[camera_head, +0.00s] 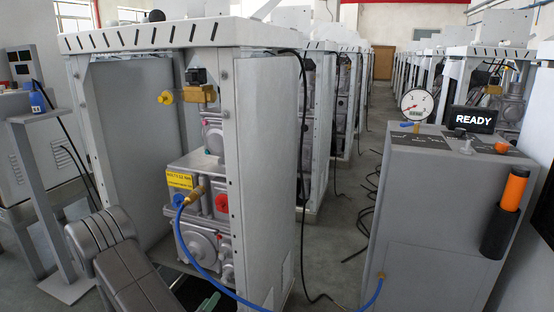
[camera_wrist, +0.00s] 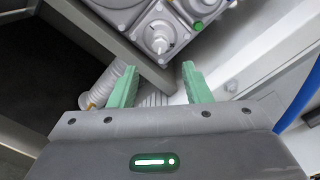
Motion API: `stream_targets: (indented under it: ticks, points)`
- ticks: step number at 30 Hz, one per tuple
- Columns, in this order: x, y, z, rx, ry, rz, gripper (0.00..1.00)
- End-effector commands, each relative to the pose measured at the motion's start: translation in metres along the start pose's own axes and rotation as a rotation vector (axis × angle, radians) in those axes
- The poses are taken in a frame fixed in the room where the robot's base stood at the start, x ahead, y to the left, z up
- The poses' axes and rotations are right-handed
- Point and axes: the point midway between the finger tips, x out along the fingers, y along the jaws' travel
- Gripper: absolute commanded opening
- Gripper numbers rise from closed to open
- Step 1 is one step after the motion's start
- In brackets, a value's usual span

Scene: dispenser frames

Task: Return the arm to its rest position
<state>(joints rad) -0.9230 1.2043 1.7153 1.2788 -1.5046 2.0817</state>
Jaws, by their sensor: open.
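My gripper (camera_wrist: 159,82) shows in the wrist view as two green fingers set apart, with nothing between them. Beyond the fingertips are the grey cast meter body of the dispenser and a frame bar. In the head view my grey arm (camera_head: 120,262) reaches in from the lower left, in front of the open dispenser frame (camera_head: 262,180). The arm is low and close to the lower part of the frame.
A blue hose (camera_head: 196,248) runs from a brass fitting (camera_head: 194,194) on the dispenser down and across to the grey console (camera_head: 425,210). The console bears a gauge (camera_head: 417,104) and a READY screen (camera_head: 473,119). A stand (camera_head: 45,190) is at left. Black cables lie on the aisle floor.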

Motion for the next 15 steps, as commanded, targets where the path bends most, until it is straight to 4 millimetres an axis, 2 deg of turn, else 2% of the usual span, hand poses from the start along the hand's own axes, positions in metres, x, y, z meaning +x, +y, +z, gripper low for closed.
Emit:
stream_targets:
  ticks: [3, 12, 15]
  points:
    - [-0.021, -0.001, 0.002, -0.003, -0.004, 0.003, 0.44]
    - [-0.066, -0.001, 0.001, -0.002, -0.003, 0.002, 0.44]
    - [-0.046, 0.001, -0.002, 0.001, 0.004, -0.004, 0.44]
